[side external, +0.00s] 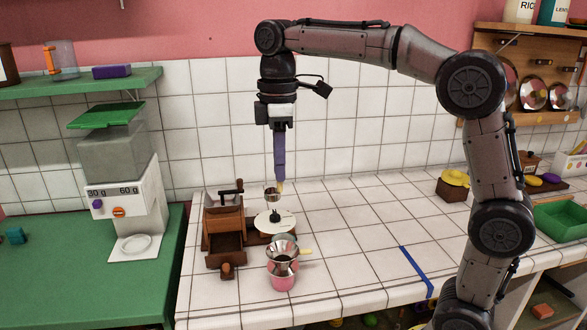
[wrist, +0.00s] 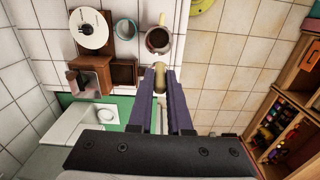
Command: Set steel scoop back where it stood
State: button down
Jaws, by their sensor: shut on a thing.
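The steel scoop (side external: 272,194) hangs from my gripper (side external: 280,182) in the side view, above the white disc with a black knob. The scoop is in the air, apart from the counter. No mark for its former place can be told apart.
A wooden grinder (side external: 222,232) stands left, with the white disc (side external: 274,221) on a wooden base beside it. A steel funnel (side external: 283,250) with a pale handle sits on a pink cup (side external: 284,283) in front. A dispenser (side external: 128,205) is further left. The counter (side external: 360,235) is clear to the right.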

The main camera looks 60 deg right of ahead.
jog(key=a+f, duration=0.1)
jog(key=a, duration=0.5)
jog(key=shift+w+f, duration=0.15)
jog(key=shift+f, duration=3.55)
jog(key=shift+w+f, duration=0.2)
jog(key=shift+f, duration=3.45)
jog(key=shift+w+f, duration=0.15)
jog(key=shift+f, duration=3.55)
jog(key=shift+f, duration=0.35)
jog(key=c, duration=0.8)
grip_release()
jog(key=shift+o, duration=0.2)
notch_tip(320, 180, up, 7)
jog(key=shift+d, duration=0.15)
